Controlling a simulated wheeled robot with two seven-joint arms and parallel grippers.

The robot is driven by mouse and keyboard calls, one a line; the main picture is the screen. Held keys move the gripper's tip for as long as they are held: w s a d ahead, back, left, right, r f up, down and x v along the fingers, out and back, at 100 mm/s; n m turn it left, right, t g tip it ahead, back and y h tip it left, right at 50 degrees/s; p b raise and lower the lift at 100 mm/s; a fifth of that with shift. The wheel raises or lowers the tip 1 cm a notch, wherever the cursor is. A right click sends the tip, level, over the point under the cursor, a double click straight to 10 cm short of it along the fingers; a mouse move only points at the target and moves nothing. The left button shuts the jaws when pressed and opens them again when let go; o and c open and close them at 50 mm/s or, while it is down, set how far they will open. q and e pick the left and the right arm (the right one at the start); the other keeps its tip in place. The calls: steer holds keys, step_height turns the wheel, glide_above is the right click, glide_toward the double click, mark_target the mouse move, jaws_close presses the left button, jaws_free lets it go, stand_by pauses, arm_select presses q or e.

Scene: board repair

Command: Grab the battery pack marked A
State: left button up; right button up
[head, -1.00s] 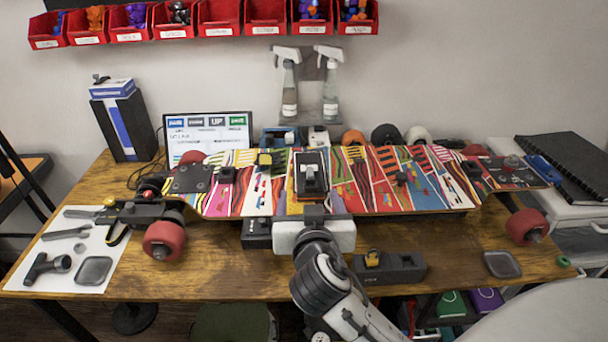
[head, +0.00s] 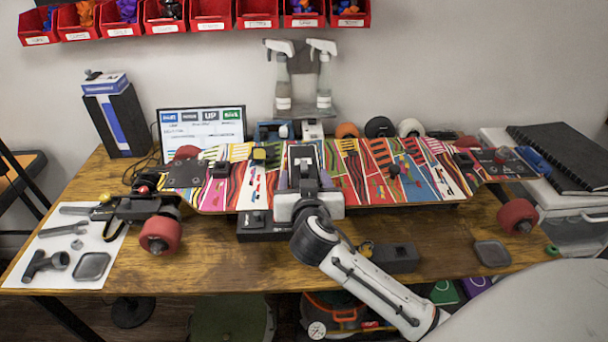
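I cannot read a letter A on any pack. A dark rectangular unit (head: 302,153) with a pale edge lies at the middle of the colourful skateboard deck (head: 350,172). My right gripper (head: 303,178) is over this unit and hides much of it; whether its fingers are open or touch the unit is not clear. A black box (head: 252,230) stands on the table at the deck's front edge, left of my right gripper. Another dark block (head: 400,259) lies on the table to the right, partly behind my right arm. My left gripper is out of view.
The deck stands on red wheels (head: 160,236). Tools lie on a white sheet (head: 50,265) at the left. A dark square tray (head: 492,253) lies at the right. A screen (head: 203,126) and spray bottles (head: 282,85) stand behind. The front strip of table is mostly clear.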

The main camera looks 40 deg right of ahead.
steer(key=c, duration=1.1)
steer(key=shift+r, duration=0.1)
steer(key=shift+r, duration=0.1)
